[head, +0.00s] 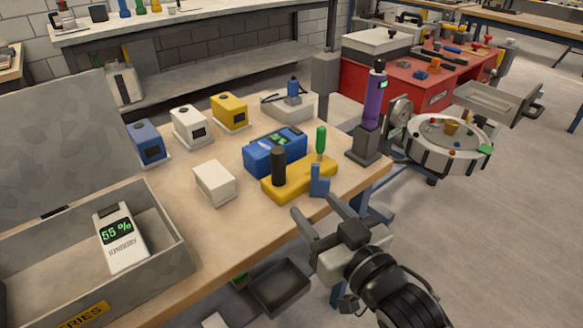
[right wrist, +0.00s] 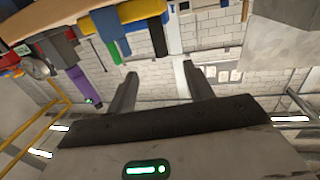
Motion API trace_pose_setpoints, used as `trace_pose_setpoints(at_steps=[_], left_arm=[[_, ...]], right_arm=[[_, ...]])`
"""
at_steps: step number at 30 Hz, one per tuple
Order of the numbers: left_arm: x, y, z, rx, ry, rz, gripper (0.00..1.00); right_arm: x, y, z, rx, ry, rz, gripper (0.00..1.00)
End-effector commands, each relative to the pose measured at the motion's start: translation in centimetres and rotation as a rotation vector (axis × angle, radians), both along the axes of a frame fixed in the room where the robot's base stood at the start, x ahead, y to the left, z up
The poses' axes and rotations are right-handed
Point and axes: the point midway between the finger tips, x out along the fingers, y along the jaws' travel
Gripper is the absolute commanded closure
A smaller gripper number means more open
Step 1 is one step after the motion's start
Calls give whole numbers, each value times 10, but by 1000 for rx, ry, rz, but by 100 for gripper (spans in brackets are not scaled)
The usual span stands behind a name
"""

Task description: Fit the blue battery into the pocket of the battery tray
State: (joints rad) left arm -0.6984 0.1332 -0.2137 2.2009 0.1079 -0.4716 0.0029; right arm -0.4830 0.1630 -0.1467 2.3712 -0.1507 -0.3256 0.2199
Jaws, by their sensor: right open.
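A blue block with a dark face (head: 148,143) stands at the back left of the bench. A larger blue unit with a green-lit top (head: 275,153) sits mid-bench; I cannot tell for sure which is the blue battery. My left gripper is not in view.
A yellow block (head: 300,181) with a black and a green upright, and a small blue bracket (head: 319,181), stand near my right gripper. A purple device (head: 376,95) stands at the bench corner. White and yellow units line the back. Bare wood lies front centre.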

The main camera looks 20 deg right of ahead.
Motion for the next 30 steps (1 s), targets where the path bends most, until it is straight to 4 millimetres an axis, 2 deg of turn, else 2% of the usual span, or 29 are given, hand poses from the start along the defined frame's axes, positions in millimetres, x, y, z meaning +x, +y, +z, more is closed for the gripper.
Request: trace_pose_setpoints(at_steps=[4, 13, 16, 23, 30], left_arm=[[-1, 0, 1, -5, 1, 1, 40], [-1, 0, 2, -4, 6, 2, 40], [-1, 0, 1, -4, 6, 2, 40], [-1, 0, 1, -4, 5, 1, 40], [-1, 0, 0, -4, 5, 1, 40]], right_arm=[[21, 1, 10, 3, -31, -4, 48], [83, 11, 8, 3, -26, -4, 48], [96, 13, 7, 4, -24, -4, 48], [112, 16, 5, 2, -22, -4, 48], [147, 22, 0, 1, -22, -3, 48]])
